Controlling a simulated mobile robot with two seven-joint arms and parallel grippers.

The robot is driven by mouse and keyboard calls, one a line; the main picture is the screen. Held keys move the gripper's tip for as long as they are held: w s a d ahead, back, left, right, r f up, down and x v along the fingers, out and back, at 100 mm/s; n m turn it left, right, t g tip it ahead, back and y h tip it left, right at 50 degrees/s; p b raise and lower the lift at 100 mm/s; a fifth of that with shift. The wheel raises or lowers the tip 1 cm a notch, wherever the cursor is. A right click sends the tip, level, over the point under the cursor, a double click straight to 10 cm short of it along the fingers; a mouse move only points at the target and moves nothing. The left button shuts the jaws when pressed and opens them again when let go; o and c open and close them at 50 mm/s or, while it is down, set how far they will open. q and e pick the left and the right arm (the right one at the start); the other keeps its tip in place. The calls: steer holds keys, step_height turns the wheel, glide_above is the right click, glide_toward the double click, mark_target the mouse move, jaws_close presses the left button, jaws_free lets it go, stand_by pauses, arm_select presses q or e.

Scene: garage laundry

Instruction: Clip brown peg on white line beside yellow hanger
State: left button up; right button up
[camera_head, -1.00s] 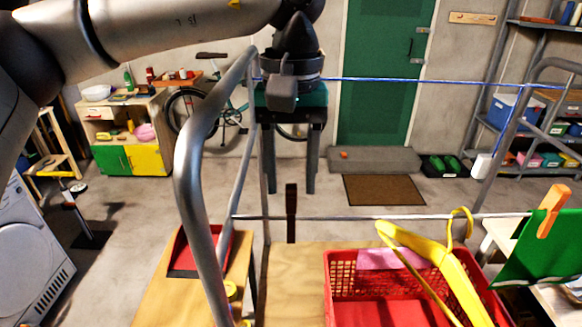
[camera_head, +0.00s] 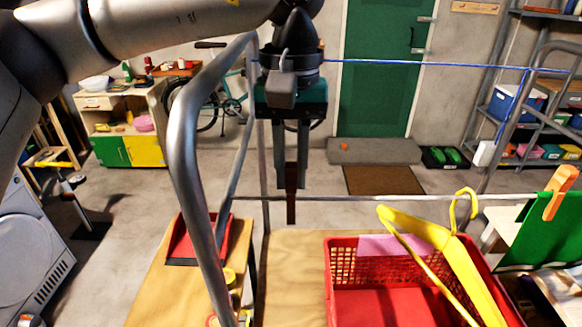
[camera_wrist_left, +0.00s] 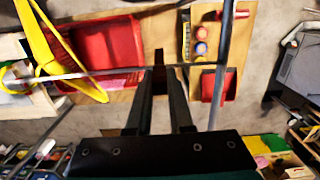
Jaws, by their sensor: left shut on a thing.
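The brown peg (camera_head: 291,210) stands upright across the white line (camera_head: 370,198), left of the yellow hanger (camera_head: 440,245). My left gripper (camera_head: 291,183) comes down from above with its fingers shut on the peg's upper part. In the wrist view the peg (camera_wrist_left: 159,58) shows between and beyond the fingertips (camera_wrist_left: 160,75), where the line (camera_wrist_left: 100,73) passes. The exact bite of the peg on the line is too small to tell. The hanger's hook (camera_head: 464,203) is at the line, well to the right of the peg. My right gripper is not in view.
A red basket (camera_head: 334,265) sits on a wooden top below the line. A green cloth (camera_head: 540,232) with an orange peg (camera_head: 560,190) hangs at the right. A grey metal tube frame (camera_head: 183,140) rises left of my gripper. A blue line (camera_head: 400,64) runs higher up.

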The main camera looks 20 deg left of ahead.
arm_select(q)
steer(key=shift+r, duration=0.1)
jaws_close()
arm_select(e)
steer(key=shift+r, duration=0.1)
arm_select(q)
steer(key=shift+r+p, duration=2.05)
steer(key=shift+r, duration=0.65)
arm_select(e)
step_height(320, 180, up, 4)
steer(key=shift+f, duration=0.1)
arm_select(q)
steer(key=shift+d, duration=0.1)
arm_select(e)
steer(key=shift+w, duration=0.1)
